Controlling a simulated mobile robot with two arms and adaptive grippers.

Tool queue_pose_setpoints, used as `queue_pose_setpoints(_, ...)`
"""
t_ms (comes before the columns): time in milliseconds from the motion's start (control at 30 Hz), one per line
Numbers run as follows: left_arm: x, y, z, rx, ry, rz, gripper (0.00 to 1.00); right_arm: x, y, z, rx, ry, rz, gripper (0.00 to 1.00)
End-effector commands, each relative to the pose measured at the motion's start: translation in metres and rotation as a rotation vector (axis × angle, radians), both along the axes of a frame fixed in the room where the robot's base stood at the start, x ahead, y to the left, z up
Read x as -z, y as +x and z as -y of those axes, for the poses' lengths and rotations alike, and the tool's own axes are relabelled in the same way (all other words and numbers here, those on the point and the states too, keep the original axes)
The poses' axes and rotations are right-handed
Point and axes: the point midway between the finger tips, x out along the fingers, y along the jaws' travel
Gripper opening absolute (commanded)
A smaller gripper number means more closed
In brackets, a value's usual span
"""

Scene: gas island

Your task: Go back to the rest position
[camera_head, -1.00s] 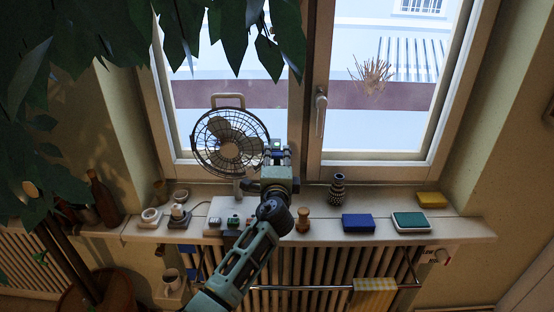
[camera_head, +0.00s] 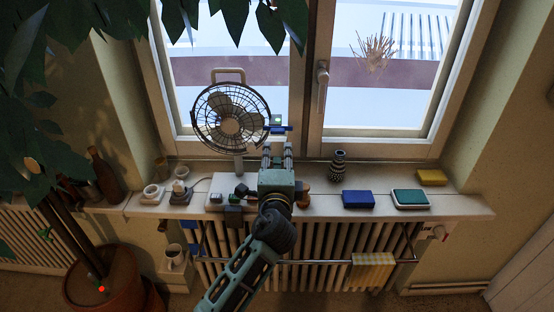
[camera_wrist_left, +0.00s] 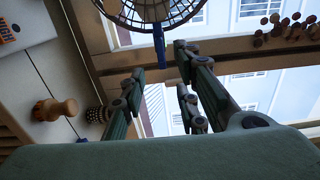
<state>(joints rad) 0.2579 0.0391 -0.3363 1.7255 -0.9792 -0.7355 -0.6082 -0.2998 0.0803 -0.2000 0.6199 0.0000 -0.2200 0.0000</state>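My left gripper (camera_head: 277,150) is in front of the window, above the sill (camera_head: 465,205), with its fingers pointing toward the glass. In the left wrist view the gripper (camera_wrist_left: 160,65) has its fingers apart, with nothing seen held between them. A small blue bar (camera_head: 283,128) shows just beyond the fingertips in the head view. In the left wrist view a blue bar (camera_wrist_left: 158,40) shows beyond the gap between the fingers; I cannot tell what it belongs to. My right gripper is not in view.
A fan (camera_head: 229,122) stands close to the left of the gripper. On the sill are a patterned vase (camera_head: 338,166), a blue box (camera_head: 358,199), a green box (camera_head: 410,198) and a yellow box (camera_head: 432,177). A plant pot (camera_head: 105,292) stands at lower left.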

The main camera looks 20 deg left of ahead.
Motion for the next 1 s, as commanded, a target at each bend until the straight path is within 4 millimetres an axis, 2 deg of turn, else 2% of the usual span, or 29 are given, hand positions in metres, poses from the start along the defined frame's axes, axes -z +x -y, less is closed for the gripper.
queue_pose_setpoints(133,0.000,-0.009,0.002,-0.001,-0.002,0.001,0.29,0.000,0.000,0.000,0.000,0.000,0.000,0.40)
queue_pose_setpoints(567,0.000,-0.010,0.003,-0.001,-0.001,0.000,0.29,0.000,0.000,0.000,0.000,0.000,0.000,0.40)
queue_pose_setpoints(667,0.010,-0.010,0.003,0.004,-0.009,-0.015,0.29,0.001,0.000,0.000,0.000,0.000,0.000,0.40)
queue_pose_setpoints(767,0.049,-0.010,0.005,0.020,-0.044,-0.073,0.29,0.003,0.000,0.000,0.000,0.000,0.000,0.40)
queue_pose_setpoints(867,0.113,-0.015,0.007,0.041,-0.112,-0.169,0.29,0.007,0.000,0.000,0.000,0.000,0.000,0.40)
queue_pose_setpoints(1000,0.219,-0.038,0.010,0.055,-0.244,-0.325,0.29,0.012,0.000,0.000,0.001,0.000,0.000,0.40)
